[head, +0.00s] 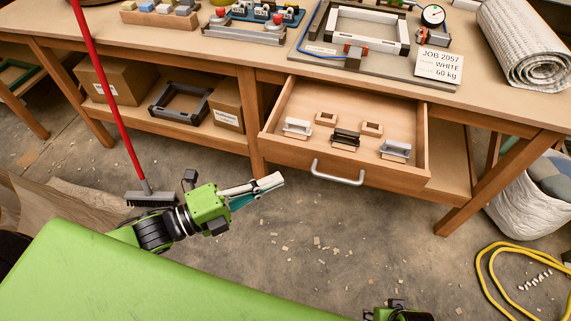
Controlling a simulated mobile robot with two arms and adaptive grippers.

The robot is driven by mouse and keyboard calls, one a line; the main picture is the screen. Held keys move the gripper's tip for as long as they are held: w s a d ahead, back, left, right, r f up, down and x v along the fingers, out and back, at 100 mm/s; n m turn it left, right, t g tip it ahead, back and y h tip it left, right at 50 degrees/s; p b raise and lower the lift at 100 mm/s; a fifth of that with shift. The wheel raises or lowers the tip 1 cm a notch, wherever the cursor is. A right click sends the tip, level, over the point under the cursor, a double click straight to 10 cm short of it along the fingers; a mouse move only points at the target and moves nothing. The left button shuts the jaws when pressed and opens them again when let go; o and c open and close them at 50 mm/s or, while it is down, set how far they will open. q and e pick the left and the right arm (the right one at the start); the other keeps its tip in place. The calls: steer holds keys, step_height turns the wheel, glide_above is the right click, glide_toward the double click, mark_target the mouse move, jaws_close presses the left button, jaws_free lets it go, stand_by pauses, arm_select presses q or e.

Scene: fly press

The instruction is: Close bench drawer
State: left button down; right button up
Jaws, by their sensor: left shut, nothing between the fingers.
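The bench drawer (392,173) is pulled out from under the wooden bench, and I see into it from above. Its front carries a pale bar handle (338,177). Several small blocks and clamp-like parts lie inside the drawer. My left gripper (275,181) is shut and empty. In the picture it is left of the handle and below the drawer's left corner, apart from both. Only a small green and black part of my right arm shows at the bottom edge; its fingers are out of view.
The bench top (225,52) holds a fixture, a job card (438,66) and a rolled mat (525,45). A red-handled broom (150,197) stands at left. A white sack (525,200) and yellow hose (490,270) are at right. Floor before the drawer is open, with scattered chips.

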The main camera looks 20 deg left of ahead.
mark_target(302, 157)
arm_select(q)
steer(key=shift+w+d+b, duration=0.2)
steer(key=shift+w+d, duration=0.1)
steer(key=shift+w, duration=0.65)
steer(key=shift+w+d+b, duration=0.15)
steer(key=shift+w+d, duration=0.1)
steer(key=shift+w, duration=0.65)
steer(key=shift+w+d+b, duration=0.2)
steer(key=shift+w+d, duration=0.1)
steer(key=shift+w, duration=0.65)
arm_select(e)
steer(key=shift+w+r, duration=0.2)
steer(key=shift+r, duration=0.85)
steer(key=shift+w+r, duration=0.2)
steer(key=shift+r, duration=0.85)
